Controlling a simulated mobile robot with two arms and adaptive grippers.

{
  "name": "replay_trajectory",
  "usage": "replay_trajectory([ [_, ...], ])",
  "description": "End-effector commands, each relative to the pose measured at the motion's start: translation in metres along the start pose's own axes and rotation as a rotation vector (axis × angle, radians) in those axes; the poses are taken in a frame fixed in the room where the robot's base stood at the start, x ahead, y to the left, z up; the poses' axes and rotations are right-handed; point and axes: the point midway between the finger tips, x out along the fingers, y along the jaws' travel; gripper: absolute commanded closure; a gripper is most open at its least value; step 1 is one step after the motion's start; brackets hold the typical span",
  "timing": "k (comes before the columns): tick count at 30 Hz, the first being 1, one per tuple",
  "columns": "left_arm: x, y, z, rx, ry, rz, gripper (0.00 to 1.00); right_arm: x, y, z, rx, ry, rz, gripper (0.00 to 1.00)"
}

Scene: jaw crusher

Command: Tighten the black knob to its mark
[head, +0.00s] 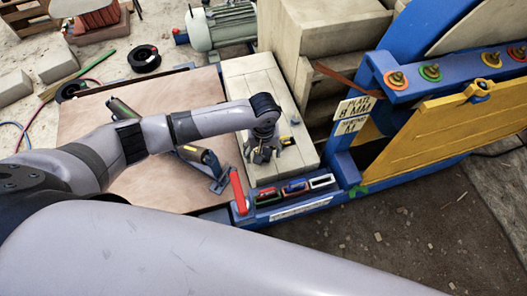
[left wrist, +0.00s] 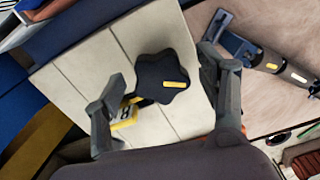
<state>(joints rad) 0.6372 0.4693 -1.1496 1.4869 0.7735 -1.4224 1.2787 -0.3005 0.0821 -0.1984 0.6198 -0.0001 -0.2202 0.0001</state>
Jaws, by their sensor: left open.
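The black knob (left wrist: 158,72) is lobed, with a yellow stripe on its top, and sits on a pale panelled surface in the left wrist view. A yellow piece with a dark marking (left wrist: 125,119) lies beside it, partly hidden by a finger. My left gripper (left wrist: 163,78) is open, its fingers on either side of the knob with gaps visible; I cannot tell how high it is above it. In the head view my left gripper (head: 263,152) points down over the pale block (head: 262,85) and largely hides the knob. My right gripper is not in view.
A blue frame with a yellow panel (head: 455,125) stands at right. A dark cylinder on a blue bracket (head: 203,159) lies on the brown board (head: 82,130) left of the block.

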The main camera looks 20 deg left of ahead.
Motion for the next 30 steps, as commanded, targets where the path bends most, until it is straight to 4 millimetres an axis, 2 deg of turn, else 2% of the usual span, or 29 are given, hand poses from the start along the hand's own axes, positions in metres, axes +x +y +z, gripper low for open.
replay_trajectory([
  [7,0.0003,0.0002,0.0002,0.0,0.0,0.0,0.35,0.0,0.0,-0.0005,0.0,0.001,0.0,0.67],
  [27,0.0,0.0,0.0,0.0,0.0,0.0,0.8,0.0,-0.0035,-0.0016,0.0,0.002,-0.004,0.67],
  [30,-0.0001,-0.0001,0.0,0.0,0.0,0.0,0.82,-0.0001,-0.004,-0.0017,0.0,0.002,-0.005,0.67],
])
